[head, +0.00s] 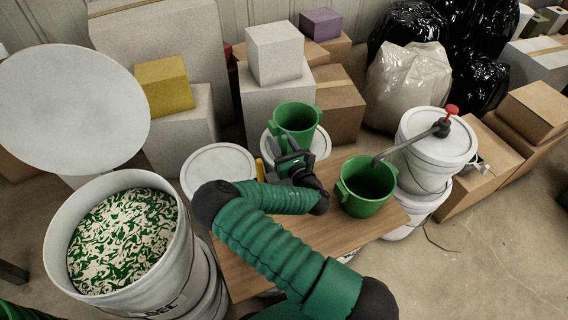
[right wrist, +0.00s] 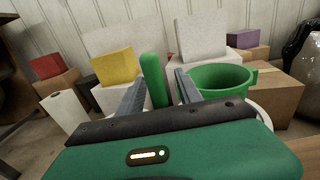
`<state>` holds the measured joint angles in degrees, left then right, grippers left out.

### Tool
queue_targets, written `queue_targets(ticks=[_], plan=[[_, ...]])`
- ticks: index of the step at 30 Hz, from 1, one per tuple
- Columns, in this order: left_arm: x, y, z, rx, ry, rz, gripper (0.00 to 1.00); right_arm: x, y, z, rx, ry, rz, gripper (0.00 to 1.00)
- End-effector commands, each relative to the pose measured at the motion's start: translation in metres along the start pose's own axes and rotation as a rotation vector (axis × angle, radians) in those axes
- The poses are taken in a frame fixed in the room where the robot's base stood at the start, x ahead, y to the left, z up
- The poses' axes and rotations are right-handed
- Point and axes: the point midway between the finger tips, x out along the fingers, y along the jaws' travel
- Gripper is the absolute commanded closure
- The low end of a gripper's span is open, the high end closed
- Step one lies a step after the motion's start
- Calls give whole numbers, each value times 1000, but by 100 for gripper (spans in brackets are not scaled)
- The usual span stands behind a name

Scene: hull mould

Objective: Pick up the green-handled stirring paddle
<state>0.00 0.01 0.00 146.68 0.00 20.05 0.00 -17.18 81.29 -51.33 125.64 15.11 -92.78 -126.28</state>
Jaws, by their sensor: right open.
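The paddle's green handle (right wrist: 153,80) stands upright in the right wrist view, between the two grey fingers of my right gripper (right wrist: 160,76). The fingers are apart, with a gap on each side of the handle. In the head view my right gripper (head: 281,145) is over the back of the wooden board, just in front of a green bucket (head: 296,118). The handle is hard to make out there against my green gripper. The paddle's lower end is hidden. My left gripper is out of the picture.
A second green bucket (head: 367,190) stands on the wooden board (head: 245,268), right of my gripper. A white drum (head: 65,215) with green and cream flakes is at left. A lidded pail (head: 437,135) with a red-topped pump stands at right. Boxes fill the back.

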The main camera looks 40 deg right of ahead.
Motion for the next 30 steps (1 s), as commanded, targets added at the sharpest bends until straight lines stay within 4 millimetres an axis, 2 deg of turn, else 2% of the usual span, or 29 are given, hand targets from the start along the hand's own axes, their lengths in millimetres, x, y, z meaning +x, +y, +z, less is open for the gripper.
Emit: queue_targets(ticks=[1,10,23,26,30], plan=[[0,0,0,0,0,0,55,0,0,0,0,0,0,62],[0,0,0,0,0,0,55,0,0,0,1,0,0,100],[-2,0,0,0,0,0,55,0,0,2,1,0,0,100],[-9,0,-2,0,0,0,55,2,0,10,1,-1,0,100],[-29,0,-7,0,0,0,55,10,-2,35,1,-2,-1,100]])
